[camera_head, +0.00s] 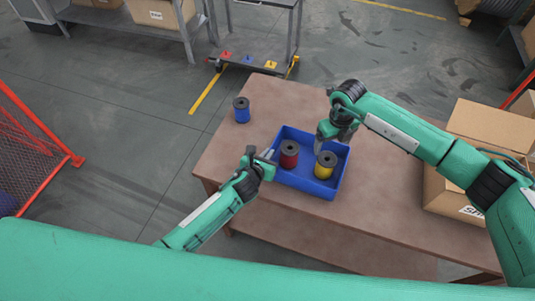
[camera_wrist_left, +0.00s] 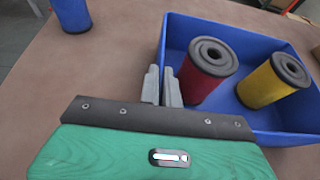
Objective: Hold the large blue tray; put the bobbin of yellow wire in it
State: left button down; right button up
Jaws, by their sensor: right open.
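The large blue tray (camera_head: 335,185) sits on the brown table; it also shows in the left wrist view (camera_wrist_left: 200,28). The bobbin of yellow wire (camera_head: 325,167) stands inside it, at the right; it also shows in the left wrist view (camera_wrist_left: 262,88). A bobbin of red wire (camera_head: 289,155) stands beside it in the tray. My left gripper (camera_head: 266,154) is at the tray's left wall, its fingers (camera_wrist_left: 163,86) on either side of the wall and closed on it. My right gripper (camera_head: 322,135) is open and empty, near the tray's far wall, behind the yellow bobbin.
A bobbin of blue wire (camera_head: 242,110) stands on the table (camera_head: 225,155), left of the tray. Cardboard boxes (camera_head: 480,135) stand at the table's right. A wheeled cart (camera_head: 262,62) is on the floor beyond. A red mesh fence (camera_head: 35,150) is at the left. The table front is clear.

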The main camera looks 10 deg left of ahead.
pick_arm(q)
jog(key=c, duration=1.5)
grip_release()
jog(key=shift+c, duration=0.2)
